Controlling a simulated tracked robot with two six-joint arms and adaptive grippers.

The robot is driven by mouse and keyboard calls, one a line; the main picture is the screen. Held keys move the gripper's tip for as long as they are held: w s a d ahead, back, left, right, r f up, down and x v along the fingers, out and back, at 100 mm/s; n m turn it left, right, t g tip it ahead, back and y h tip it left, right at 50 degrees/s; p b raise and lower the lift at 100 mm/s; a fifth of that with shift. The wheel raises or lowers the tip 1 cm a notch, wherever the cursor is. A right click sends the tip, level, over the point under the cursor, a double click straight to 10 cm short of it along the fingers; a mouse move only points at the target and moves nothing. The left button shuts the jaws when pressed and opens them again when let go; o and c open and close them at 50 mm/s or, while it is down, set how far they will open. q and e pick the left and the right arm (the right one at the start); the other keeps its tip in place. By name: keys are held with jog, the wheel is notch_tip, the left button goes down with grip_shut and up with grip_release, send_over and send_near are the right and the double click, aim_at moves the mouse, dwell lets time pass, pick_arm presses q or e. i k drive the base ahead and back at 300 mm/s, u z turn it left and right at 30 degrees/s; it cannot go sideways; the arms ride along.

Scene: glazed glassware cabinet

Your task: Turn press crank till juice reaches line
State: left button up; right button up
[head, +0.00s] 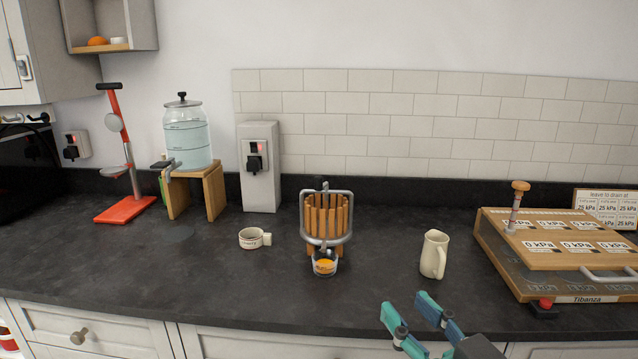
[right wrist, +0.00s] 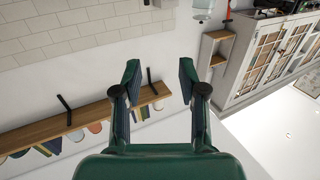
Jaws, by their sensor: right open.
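A small press (head: 341,222) with a basket of wooden slats and a grey metal frame stands on the dark counter, mid-view. A thin metal piece sticks up at its top; I cannot clearly make out a crank handle. A line on the glass is too small to tell. My right gripper (head: 408,307) is open and empty at the counter's front edge, right of and nearer than the press. Its open fingers also show in the right wrist view (right wrist: 158,70). My left gripper is out of view.
A cream jug (head: 434,254) stands right of the press, a white cup (head: 254,238) left. At right is a board-topped device (head: 550,240) with a knobbed lever (head: 519,188). A water dispenser (head: 187,138) and a red-based stand (head: 125,208) are at left.

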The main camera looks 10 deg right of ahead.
aim_at(319, 185)
jog(key=u, duration=0.05)
jog(key=i, duration=1)
jog(key=z, duration=0.05)
